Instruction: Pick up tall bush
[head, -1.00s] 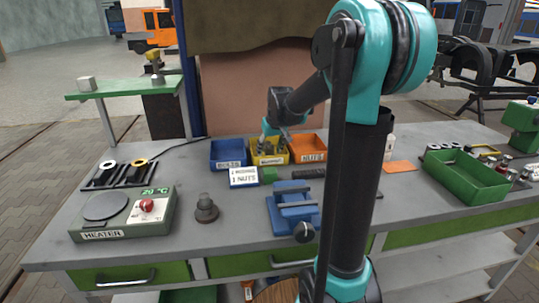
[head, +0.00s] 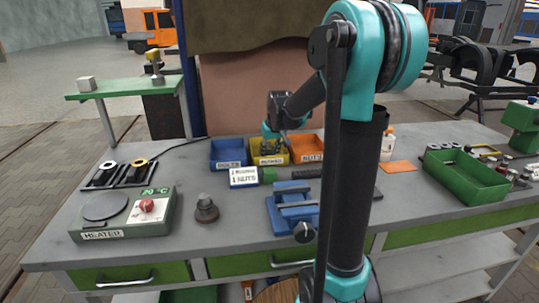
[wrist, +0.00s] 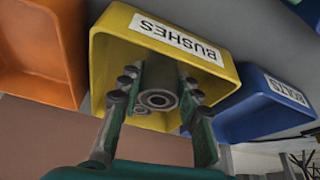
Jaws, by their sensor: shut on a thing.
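The tall bush (wrist: 160,80) is a grey metal cylinder with a ringed end, standing between the fingers of my gripper (wrist: 162,92) in the wrist view. The fingers are shut on it, one at each side. They reach into the yellow bin labelled BUSHES (wrist: 228,72). Another, lower ring-ended bush (wrist: 140,110) shows beside it. In the head view my gripper (head: 273,143) is at the yellow bin (head: 270,161) at the back of the bench, and the held bush is too small to make out there.
A blue BOLTS bin (head: 230,163) stands to the left and an orange NUTS bin (head: 310,155) to the right. In front are a white sign (head: 243,177), a blue vise (head: 292,205) and a heater (head: 125,215). A green tray (head: 465,180) is at the right.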

